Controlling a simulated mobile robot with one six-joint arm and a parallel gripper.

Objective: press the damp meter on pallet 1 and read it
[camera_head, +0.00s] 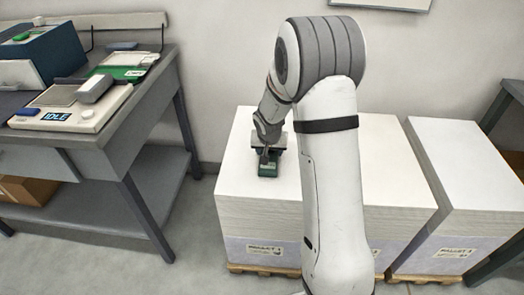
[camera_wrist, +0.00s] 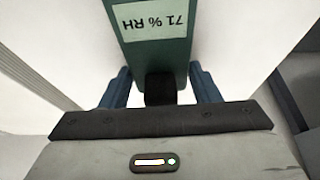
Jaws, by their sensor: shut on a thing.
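The damp meter (camera_head: 268,169) is a small dark green block on the top of the left white paper stack (camera_head: 233,170). In the wrist view the meter (camera_wrist: 155,52) fills the top middle, and its pale display reads 71 % RH, upside down. My gripper (camera_head: 266,154) reaches down over the stack and is shut on the meter. In the wrist view the blue-grey fingers (camera_wrist: 161,90) stand on both sides of its dark narrow end. The meter's underside is hidden, so I cannot see its contact with the paper.
My arm hides part of the stacks. Another white stack (camera_head: 462,160) stands at the right, with a label too small to read surely. A grey bench (camera_head: 130,135) at the left carries a scale-like device (camera_head: 70,112) showing IDLE. Open floor lies between bench and stacks.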

